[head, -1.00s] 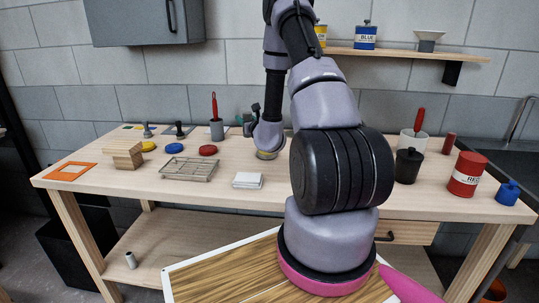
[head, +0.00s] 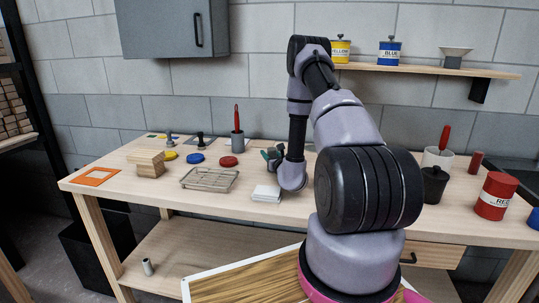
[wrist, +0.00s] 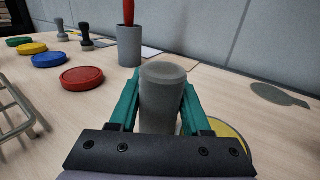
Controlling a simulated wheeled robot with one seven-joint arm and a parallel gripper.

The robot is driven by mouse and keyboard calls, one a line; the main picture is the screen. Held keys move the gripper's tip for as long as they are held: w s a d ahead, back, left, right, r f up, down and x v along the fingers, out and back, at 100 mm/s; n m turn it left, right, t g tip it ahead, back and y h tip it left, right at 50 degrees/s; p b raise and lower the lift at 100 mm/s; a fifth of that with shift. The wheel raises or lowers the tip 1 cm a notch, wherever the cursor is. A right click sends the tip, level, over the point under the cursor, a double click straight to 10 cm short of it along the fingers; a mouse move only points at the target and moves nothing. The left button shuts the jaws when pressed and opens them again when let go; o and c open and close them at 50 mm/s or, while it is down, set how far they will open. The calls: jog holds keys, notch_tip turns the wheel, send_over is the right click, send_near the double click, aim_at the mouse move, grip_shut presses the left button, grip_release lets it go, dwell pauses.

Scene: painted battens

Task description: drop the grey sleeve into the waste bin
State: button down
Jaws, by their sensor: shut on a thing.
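The grey sleeve (wrist: 163,98) is an upright grey cylinder between the green fingers of my gripper (wrist: 160,88) in the wrist view. My gripper is shut on it. In the head view my gripper (head: 272,156) is over the bench, behind the white pad; my arm partly covers it and the sleeve is hard to make out. The waste bin (head: 84,254) looks like the black box on the floor at the left, partly behind the bench leg. Its inside is not seen.
On the bench (head: 335,208) are a wire rack (head: 210,179), a wooden block (head: 150,164), coloured discs, a grey cup with a red-handled tool (head: 237,144), and a white pad (head: 266,194). A small grey cylinder (head: 147,267) stands on the lower shelf. A red can (head: 495,196) is at right.

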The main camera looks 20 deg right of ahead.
jog(key=shift+f, duration=0.15)
jog(key=shift+c, duration=1.8)
grip_release()
